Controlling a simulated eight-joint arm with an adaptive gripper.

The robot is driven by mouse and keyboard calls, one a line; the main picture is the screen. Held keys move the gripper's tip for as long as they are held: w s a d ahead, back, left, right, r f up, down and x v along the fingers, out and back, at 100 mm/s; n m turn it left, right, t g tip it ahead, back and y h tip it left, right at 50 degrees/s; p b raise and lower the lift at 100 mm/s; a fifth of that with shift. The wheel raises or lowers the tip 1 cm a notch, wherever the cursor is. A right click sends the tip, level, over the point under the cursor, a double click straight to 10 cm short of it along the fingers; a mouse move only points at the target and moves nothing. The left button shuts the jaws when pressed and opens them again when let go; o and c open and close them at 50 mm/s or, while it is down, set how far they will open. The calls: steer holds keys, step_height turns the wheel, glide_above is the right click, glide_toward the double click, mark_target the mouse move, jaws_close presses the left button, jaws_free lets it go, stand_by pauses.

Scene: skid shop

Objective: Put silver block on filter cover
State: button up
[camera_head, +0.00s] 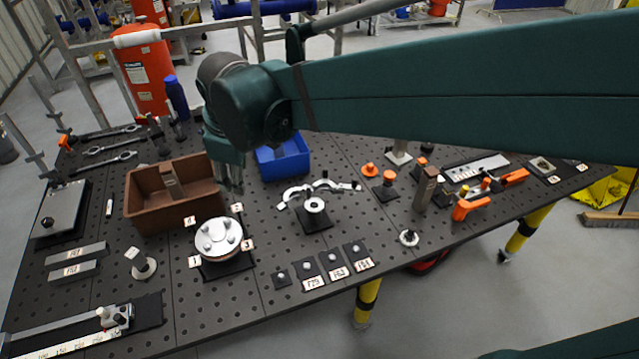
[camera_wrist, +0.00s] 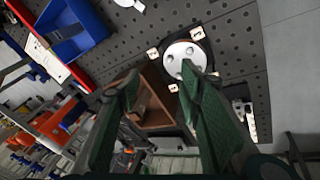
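The filter cover appears to be the round silver disc with bolt heads (camera_head: 218,238). It sits on a dark square plate with small number tags. It also shows in the wrist view (camera_wrist: 183,57), near the right fingertip. I cannot tell for certain which thing is the silver block. A small silver block (camera_head: 136,256) stands tilted on a round base left of the disc. Two flat silver bars (camera_head: 76,253) with labels lie farther left. My gripper (camera_head: 232,183) hangs above the table by the brown bin's right edge. In the wrist view its fingers (camera_wrist: 160,72) are apart, with nothing gripped.
A blue bin (camera_head: 283,158) stands behind my gripper. Small labelled plates (camera_head: 334,262) sit near the front edge. Orange-handled tools (camera_head: 470,207) are farther right.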

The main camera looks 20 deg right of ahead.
steer(key=s+d+f+m+t, duration=0.2)
steer(key=s+d+m+t, duration=0.1)
steer(key=s+d+m, duration=0.9)
steer(key=s+d, duration=0.4)
steer(key=d, duration=0.2)
steer(key=shift+f+h, duration=0.2)
steer(key=shift+h, duration=0.1)
steer(key=shift+s, duration=0.1)
step_height(320, 180, down, 9)
steer(key=b, duration=0.8)
steer(key=shift+r+b, duration=0.15)
steer(key=shift+b, duration=0.15)
